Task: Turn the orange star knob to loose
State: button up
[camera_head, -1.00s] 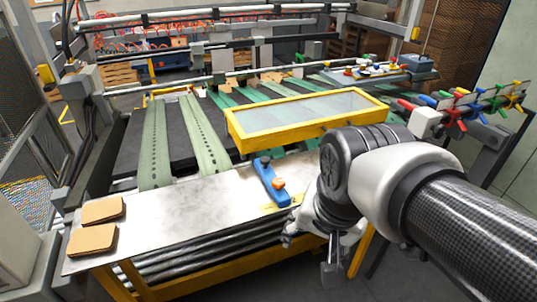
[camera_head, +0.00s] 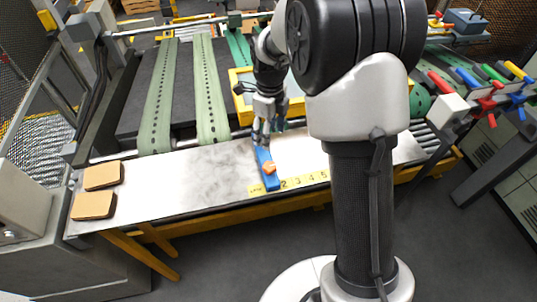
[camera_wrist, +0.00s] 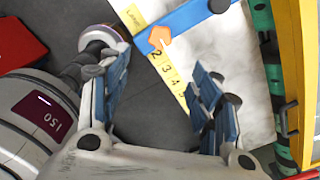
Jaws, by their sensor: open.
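The orange star knob (camera_head: 269,168) sits on a blue bar (camera_head: 267,183) that lies across the metal table near its front edge. In the wrist view the orange knob (camera_wrist: 159,38) shows ahead of the fingers, with the blue bar (camera_wrist: 190,22) running to the upper right and ending in a dark round knob (camera_wrist: 219,5). My gripper (camera_head: 263,138) is over the bar's far end, behind the orange knob. In the wrist view my gripper (camera_wrist: 160,78) is open and empty, its blue-padded fingers wide apart. The knob is clear of both fingers.
A yellow numbered strip (camera_head: 292,183) runs along the table front beside the bar. Two tan blocks (camera_head: 94,205) lie at the table's left. A yellow-framed panel (camera_head: 240,100) stands behind my gripper. Colored handles (camera_head: 490,90) are at the right. The metal table (camera_head: 190,180) is bare between.

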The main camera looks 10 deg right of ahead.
aim_at(270, 166)
notch_tip(270, 166, down, 16)
jog(key=shift+r+p, duration=0.15)
jog(key=shift+p, duration=0.2)
jog(key=shift+c, duration=0.6)
jog(key=c, duration=1)
